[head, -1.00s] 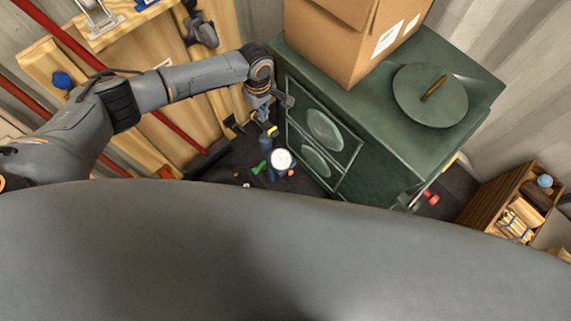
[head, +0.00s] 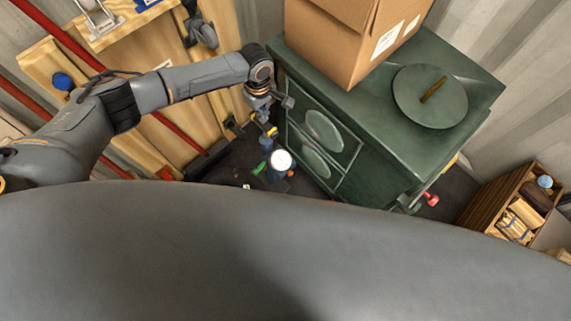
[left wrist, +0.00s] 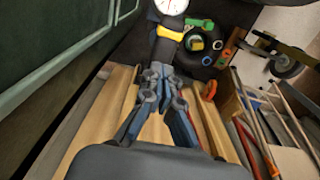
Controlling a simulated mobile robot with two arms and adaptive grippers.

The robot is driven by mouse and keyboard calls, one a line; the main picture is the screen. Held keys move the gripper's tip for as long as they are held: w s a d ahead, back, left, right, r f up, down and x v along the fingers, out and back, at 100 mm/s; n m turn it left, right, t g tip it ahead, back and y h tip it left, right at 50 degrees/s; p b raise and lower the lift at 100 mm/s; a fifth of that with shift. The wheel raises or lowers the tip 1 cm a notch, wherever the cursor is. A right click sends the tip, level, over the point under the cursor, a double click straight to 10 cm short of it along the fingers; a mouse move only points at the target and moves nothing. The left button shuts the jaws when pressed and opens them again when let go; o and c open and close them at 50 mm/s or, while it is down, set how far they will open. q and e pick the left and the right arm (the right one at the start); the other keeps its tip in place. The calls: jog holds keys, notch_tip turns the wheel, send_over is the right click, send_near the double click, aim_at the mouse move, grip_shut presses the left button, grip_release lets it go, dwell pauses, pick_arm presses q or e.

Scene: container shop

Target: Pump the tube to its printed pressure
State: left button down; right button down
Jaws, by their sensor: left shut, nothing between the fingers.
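My left gripper (head: 266,122) reaches down beside the green cabinet. In the left wrist view its fingers (left wrist: 160,72) are closed together with nothing between them. The pump, with a round white gauge (head: 281,160), stands on the dark floor just below the gripper. In the left wrist view a dark part with a yellow band (left wrist: 170,33) lies just beyond the fingertips, below the gauge (left wrist: 172,5). A black ring (left wrist: 204,46), which looks like the tube, lies beside it. The gauge reading and any printed pressure are too small to read. My right gripper does not show.
The green cabinet (head: 390,155) stands close to the right of the gripper, with a cardboard box (head: 330,40) on top. Wooden boards (head: 180,110) and red pipes (head: 180,132) are at the left. A wooden crate (head: 485,205) stands at the far right.

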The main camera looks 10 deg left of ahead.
aim_at(262, 126)
pick_arm(q)
jog(key=shift+f, duration=0.15)
jog(key=shift+f+b, duration=0.9)
jog(key=shift+f, duration=0.65)
jog(key=f, duration=0.1)
jog(key=f+b, duration=0.1)
jog(key=f, duration=0.1)
jog(key=shift+s+a+f+b, duration=0.15)
jog(key=shift+a+b, duration=0.1)
jog(key=shift+b, duration=0.15)
jog(key=shift+a, duration=0.1)
jog(key=r+p, duration=0.4)
jog(key=d+r+p, duration=0.1)
jog(key=r+p, duration=0.1)
jog(key=shift+w, duration=0.2)
jog(key=shift+r+p, duration=0.15)
jog(key=shift+p, duration=0.2)
jog(key=shift+d, duration=0.1)
